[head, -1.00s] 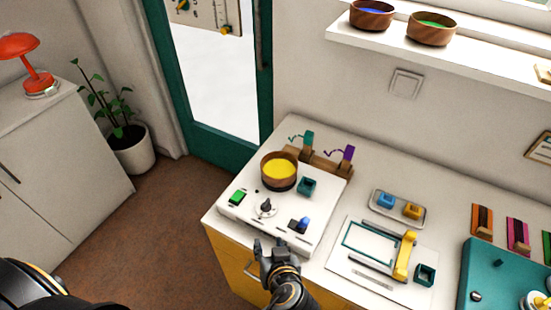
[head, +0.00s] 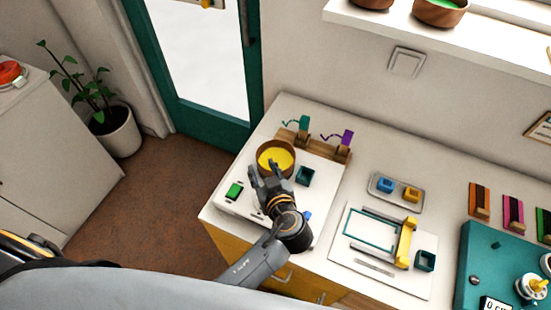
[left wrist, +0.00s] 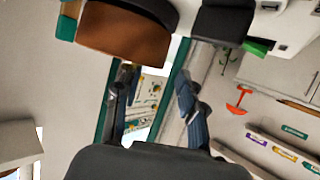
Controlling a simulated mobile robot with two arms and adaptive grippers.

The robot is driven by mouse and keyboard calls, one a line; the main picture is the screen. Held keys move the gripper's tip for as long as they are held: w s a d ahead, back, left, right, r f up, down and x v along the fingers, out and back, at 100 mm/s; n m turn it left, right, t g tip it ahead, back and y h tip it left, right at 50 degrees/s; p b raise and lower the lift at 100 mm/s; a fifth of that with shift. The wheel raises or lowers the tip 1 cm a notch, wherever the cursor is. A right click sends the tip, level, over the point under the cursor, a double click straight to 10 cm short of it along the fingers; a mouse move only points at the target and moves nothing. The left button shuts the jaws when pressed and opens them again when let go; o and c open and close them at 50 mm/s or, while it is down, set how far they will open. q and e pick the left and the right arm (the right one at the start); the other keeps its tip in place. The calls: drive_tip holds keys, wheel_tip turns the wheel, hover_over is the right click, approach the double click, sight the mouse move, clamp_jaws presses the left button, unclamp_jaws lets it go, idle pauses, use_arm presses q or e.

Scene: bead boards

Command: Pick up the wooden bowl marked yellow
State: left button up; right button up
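The wooden bowl with yellow inside (head: 275,158) stands upright on the white panel (head: 322,172) at the left end of the counter. It also shows as a brown shape at the top of the left wrist view (left wrist: 124,36). My left gripper (head: 264,172) is at the near side of the bowl, its fingers pointing at it. In the left wrist view its two fingers (left wrist: 156,92) are spread with nothing between them. Whether a fingertip touches the bowl I cannot tell. My right gripper is not in view.
A teal cup (head: 305,176) and a green block (head: 235,190) sit close to the bowl on the panel. A wooden rack (head: 320,144) with teal and purple tags stands behind it. A small tray (head: 397,200) with blue and yellow blocks lies to the right.

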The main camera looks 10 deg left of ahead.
sight(257, 157)
use_arm(q)
drive_tip(key=shift+w+a+p, duration=0.45)
drive_tip(key=shift+w+p, duration=0.35)
drive_tip(key=shift+p+x, duration=0.35)
drive_tip(key=shift+x, duration=0.85)
drive_tip(key=shift+w+a+f, duration=0.1)
drive_tip(key=shift+w+f, duration=0.05)
drive_tip(key=shift+f, duration=0.25)
drive_tip(key=shift+c, duration=0.2)
clamp_jaws()
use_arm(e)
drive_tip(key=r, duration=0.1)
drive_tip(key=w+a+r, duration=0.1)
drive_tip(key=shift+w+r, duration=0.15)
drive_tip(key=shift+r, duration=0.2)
